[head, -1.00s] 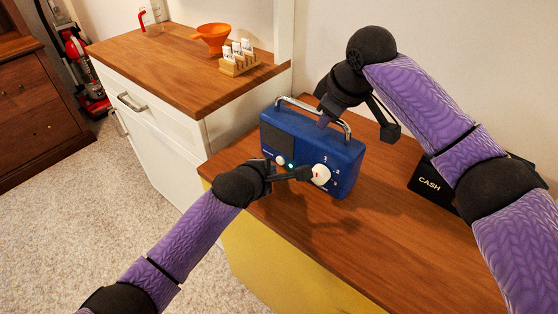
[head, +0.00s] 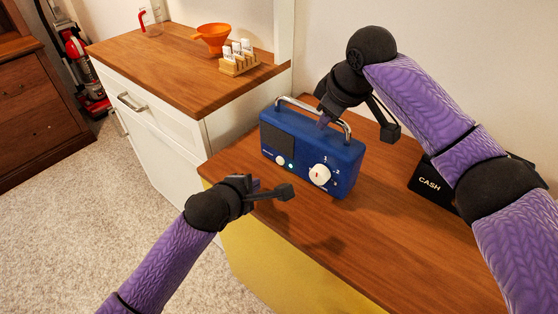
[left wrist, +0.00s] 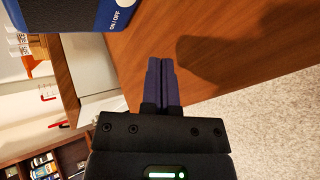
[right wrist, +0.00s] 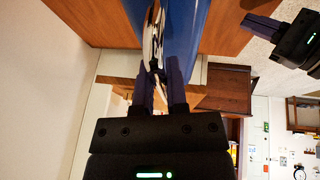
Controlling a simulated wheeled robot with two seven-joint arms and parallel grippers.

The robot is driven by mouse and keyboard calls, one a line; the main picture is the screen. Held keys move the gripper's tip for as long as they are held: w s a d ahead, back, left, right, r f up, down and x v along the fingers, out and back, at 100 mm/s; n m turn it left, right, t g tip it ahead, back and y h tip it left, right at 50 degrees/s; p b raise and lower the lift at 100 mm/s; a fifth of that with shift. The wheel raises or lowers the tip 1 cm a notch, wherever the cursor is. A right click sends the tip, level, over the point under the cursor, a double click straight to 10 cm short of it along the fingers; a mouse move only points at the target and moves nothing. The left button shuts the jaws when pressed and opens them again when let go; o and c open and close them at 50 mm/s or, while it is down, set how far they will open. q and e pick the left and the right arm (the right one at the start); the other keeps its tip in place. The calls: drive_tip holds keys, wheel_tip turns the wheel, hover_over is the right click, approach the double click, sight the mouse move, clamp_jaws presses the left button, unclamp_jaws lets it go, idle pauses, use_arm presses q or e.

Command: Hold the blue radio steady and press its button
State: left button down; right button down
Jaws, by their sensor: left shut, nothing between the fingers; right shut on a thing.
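The blue radio (head: 318,152) stands upright on the wooden counter, with a dark speaker grille and a large white dial (head: 320,174). A small white button (head: 280,160) sits low on its front beside a green light. In the left wrist view, the radio's corner (left wrist: 88,20) shows an ON/OFF label by the button's white edge. My right gripper (head: 324,121) is shut on the radio's silver handle (right wrist: 154,42) from above. My left gripper (head: 257,184) is shut and empty, in front of the radio and apart from it; its closed fingers (left wrist: 160,62) point toward the counter.
A black CASH box (head: 430,184) lies at the right, behind my right arm. The counter in front of the radio (head: 330,230) is bare.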

idle(0.3)
drive_tip(key=c, duration=0.6)
unclamp_jaws()
drive_tip(key=shift+r, duration=0.1)
